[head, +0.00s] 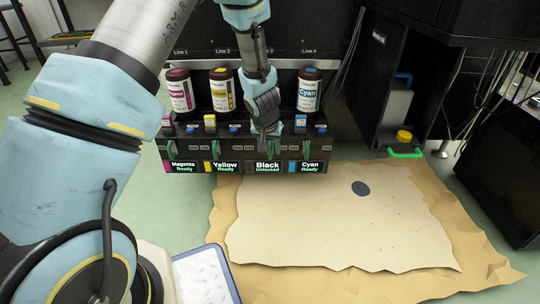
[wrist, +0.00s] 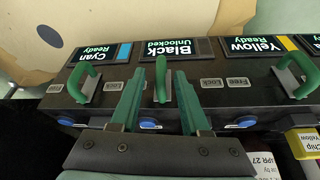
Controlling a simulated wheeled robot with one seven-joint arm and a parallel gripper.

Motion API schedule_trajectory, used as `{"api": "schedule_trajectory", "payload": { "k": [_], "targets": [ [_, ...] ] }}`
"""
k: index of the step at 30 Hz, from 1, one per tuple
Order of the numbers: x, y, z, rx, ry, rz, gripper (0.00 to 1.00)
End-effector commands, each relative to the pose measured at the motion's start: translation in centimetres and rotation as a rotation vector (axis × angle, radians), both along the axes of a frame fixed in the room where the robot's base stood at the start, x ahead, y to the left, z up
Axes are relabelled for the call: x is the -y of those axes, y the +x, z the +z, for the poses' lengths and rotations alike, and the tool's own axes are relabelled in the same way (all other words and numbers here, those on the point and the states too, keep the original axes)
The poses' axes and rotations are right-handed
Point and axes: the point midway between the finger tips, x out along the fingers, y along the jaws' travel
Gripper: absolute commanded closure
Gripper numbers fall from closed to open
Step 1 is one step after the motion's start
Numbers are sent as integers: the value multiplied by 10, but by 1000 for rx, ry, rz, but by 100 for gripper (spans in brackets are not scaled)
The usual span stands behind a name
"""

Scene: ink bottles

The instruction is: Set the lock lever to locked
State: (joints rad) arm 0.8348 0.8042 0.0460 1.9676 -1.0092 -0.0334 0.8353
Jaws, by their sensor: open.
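The black station (head: 268,168) reads "Black Unlocked" on its display; the same display shows upside down in the wrist view (wrist: 170,48). Its green lock lever (wrist: 161,80) stands nearly straight in the wrist view, with Lock and Free labels on the panel nearby. My gripper (head: 267,127) is open at the black station; its two green fingers (wrist: 160,74) stand on either side of the lever. I cannot tell whether either finger touches it. In the head view my gripper hides most of this lever.
Neighbouring levers stand close by: cyan (wrist: 88,84) and yellow (wrist: 294,75). Magenta, Yellow and Cyan displays read Ready. Magenta (head: 180,91), yellow (head: 222,91) and cyan (head: 309,90) bottles stand behind. Brown paper (head: 330,220) covers the floor in front. A black cabinet (head: 398,80) stands right.

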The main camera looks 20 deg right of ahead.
Motion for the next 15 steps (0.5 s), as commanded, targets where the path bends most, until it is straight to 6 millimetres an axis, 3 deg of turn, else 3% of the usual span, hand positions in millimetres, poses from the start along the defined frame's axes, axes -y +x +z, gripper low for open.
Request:
{"api": "schedule_trajectory", "payload": {
  "k": [3, 13, 15],
  "targets": [
    [2, 3, -10, 0, 0, -1, 54],
    [3, 4, -11, 0, 0, -1, 54],
    [3, 4, -11, 0, 0, -1, 61]
  ]
}}
